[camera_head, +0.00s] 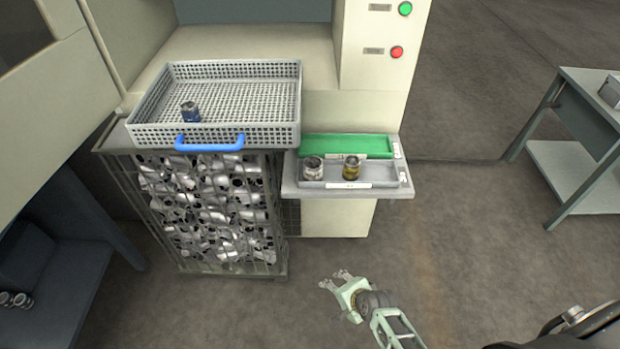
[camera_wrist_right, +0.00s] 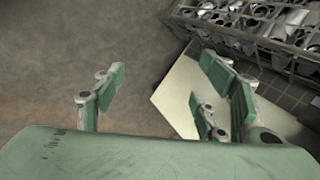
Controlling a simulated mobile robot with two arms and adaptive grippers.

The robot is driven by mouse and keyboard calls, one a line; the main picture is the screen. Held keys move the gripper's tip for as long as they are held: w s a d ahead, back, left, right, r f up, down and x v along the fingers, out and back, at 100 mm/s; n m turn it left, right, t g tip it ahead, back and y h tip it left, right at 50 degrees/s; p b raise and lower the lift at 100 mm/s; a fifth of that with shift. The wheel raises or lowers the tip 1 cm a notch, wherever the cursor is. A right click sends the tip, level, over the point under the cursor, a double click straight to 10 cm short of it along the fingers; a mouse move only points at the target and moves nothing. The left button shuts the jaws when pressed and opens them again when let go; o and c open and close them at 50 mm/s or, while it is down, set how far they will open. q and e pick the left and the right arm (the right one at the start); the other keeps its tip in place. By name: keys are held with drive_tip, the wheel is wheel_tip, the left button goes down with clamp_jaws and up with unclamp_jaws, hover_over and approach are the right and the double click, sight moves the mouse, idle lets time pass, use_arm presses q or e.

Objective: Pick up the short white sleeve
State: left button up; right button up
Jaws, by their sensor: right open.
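A short sleeve with a whitish band (camera_head: 312,168) stands upright in the grey tray on the machine's shelf, at the left end. A yellow-banded sleeve (camera_head: 351,167) stands just right of it. A blue-banded sleeve (camera_head: 190,112) stands in the grey mesh basket. My right gripper (camera_head: 337,279) is open and empty over the floor, in front of and below the shelf. In the right wrist view its spread fingers (camera_wrist_right: 162,80) have nothing between them, and no sleeve shows there. My left gripper is not in view.
The grey tray (camera_head: 370,184) lies in front of a green tray (camera_head: 330,145). A side table (camera_head: 575,165) stands right. Floor before the shelf is clear.

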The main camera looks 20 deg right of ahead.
drive_tip(key=w+r+m+t, duration=0.2)
drive_tip(key=w+r+m, duration=0.2)
drive_tip(key=w+r, duration=0.4)
drive_tip(key=m+t+y+b, duration=0.2)
drive_tip(key=m+t, duration=0.3)
drive_tip(key=m, duration=0.9)
approach(319, 170)
drive_tip(key=x, duration=0.4)
drive_tip(key=shift+x, duration=0.95)
drive_tip(key=x, duration=0.5)
drive_tip(key=shift+w+a+f, duration=0.15)
drive_tip(key=shift+w, duration=0.15)
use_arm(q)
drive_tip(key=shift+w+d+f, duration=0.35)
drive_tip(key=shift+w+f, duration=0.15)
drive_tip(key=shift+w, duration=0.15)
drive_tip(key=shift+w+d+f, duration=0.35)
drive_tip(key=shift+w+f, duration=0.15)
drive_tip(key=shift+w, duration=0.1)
